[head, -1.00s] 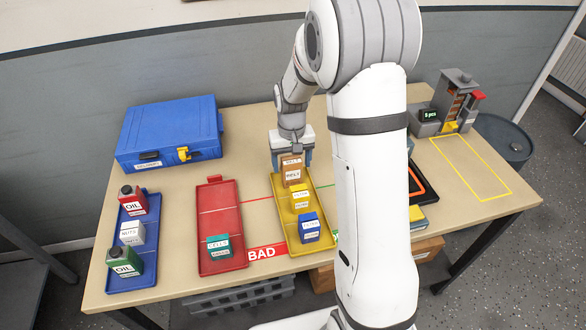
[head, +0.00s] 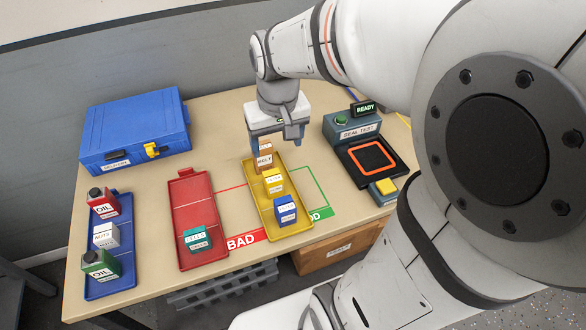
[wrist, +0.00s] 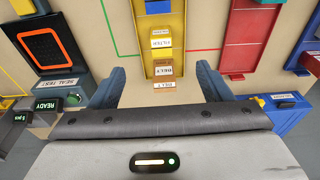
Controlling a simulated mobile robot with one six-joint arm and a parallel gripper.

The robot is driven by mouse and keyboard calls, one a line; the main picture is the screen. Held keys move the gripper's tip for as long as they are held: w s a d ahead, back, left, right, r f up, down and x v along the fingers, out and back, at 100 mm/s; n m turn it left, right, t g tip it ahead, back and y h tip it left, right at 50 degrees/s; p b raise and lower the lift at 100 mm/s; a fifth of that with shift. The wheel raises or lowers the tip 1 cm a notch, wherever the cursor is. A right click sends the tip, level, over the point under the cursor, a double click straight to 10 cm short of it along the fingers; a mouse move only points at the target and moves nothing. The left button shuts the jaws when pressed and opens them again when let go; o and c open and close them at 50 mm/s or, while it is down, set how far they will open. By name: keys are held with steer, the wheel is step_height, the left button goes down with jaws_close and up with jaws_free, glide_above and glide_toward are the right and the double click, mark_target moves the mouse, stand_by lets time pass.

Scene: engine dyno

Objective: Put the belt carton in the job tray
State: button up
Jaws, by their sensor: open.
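The brown belt carton (head: 265,158) stands upright in the far compartment of the yellow tray (head: 295,233). It also shows in the wrist view (wrist: 163,71), at the near end of the yellow tray (wrist: 178,50). My gripper (head: 275,141) is open above and behind the carton. In the wrist view its fingers (wrist: 160,84) lie wide apart on either side of the carton, with gaps and no visible contact. A yellow filter carton (head: 273,183) and a blue carton (head: 287,212) share the yellow tray. No label reading "job tray" is legible.
The red tray (head: 188,205) holds a teal carton (head: 197,239). The blue tray (head: 112,285) holds two oil containers and a nuts carton. A blue case (head: 135,130) stands at back left. The seal test station (head: 355,135) is right of the yellow tray.

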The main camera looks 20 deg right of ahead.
steer(key=s+t, duration=0.1)
steer(key=s, duration=0.8)
steer(key=shift+s+d+f, duration=0.15)
steer(key=shift+s, duration=0.1)
stand_by(0.7)
